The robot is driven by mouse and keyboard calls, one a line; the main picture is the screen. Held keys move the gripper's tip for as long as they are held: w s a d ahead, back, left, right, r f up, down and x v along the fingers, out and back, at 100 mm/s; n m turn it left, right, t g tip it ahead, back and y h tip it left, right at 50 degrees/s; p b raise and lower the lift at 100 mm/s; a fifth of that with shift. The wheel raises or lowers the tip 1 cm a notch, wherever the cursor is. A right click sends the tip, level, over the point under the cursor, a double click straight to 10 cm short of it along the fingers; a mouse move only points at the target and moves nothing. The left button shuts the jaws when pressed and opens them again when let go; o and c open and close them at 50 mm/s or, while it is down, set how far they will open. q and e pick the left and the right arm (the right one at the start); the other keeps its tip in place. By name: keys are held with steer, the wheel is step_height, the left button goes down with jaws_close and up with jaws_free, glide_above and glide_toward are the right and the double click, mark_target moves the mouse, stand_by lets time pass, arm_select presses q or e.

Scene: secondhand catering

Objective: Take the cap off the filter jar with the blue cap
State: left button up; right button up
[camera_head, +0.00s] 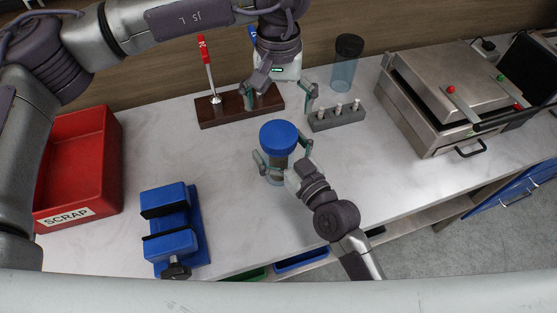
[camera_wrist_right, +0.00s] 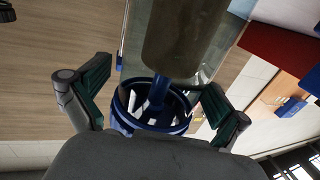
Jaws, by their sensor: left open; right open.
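The filter jar with the blue cap (camera_head: 279,136) stands upright on the counter in the middle of the head view. Its clear body (camera_head: 277,174) is partly hidden by my right gripper (camera_head: 280,160), which is open with its fingers on either side of the body, below the cap. In the right wrist view, a grey-brown filter (camera_wrist_right: 182,38) and a blue ribbed ring (camera_wrist_right: 180,122) of the jar show between my open right fingers (camera_wrist_right: 157,92); contact is unclear. My left gripper (camera_head: 279,92) is open and empty, pointing down above and behind the cap.
A second jar with a black cap (camera_head: 347,62), a grey block with pegs (camera_head: 337,119) and a wooden stand (camera_head: 222,113) are behind. A steel press (camera_head: 435,110) is right. A blue vise (camera_head: 172,228) and red scrap bin (camera_head: 85,165) are left.

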mark_target(279, 134)
jaws_close()
arm_select(q)
steer(key=m, duration=0.8)
steer(key=shift+f+m, duration=0.15)
steer(key=shift+m, duration=0.25)
step_height(279, 134, down, 8)
steer(key=shift+r, duration=0.15)
